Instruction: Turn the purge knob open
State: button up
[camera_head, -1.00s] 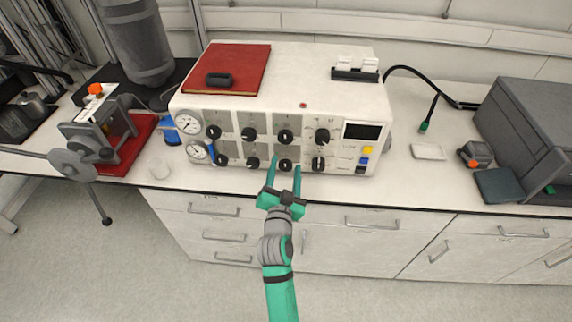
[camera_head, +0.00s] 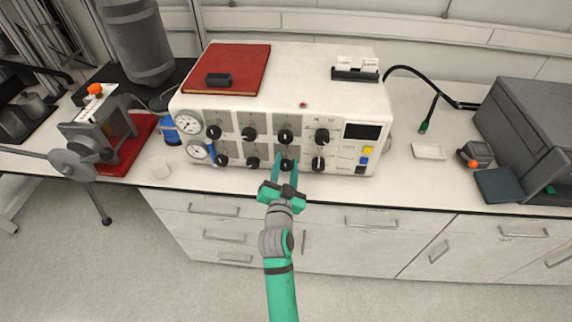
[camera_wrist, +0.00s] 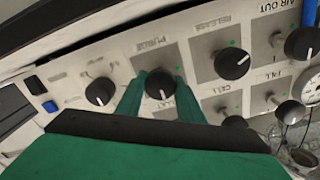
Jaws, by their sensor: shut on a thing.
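The purge knob (camera_wrist: 160,84) is round and black with a white pointer line. It sits below the "PURGE" label on the control panel in the wrist view, and its pointer line points down in that picture. In the head view the knob (camera_head: 287,165) is in the lower row of the white reactor box (camera_head: 290,100). My gripper (camera_head: 287,160) reaches it from the front. Its two green fingers are shut on the knob, one on each side; they also show in the wrist view (camera_wrist: 160,90). The fingers partly hide the knob's sides.
Other black knobs stand close by, including one at left (camera_wrist: 100,91) and one under "RELEASE" (camera_wrist: 231,63) in the wrist view. Pressure gauges (camera_head: 187,122) are at the box's left end. The bench's front strip is narrow.

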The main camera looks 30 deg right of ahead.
jog(key=n, duration=0.4)
jog(key=shift+n, duration=0.3)
jog(key=n, duration=0.4)
jog(key=shift+a+n, duration=0.1)
jog(key=shift+n, duration=0.2)
jog(key=n, duration=0.4)
jog(key=shift+w+f, duration=0.1)
jog(key=shift+a+n, duration=0.1)
jog(key=shift+n, duration=2.1)
jog(key=o, duration=1.1)
jog(key=shift+c, duration=0.2)
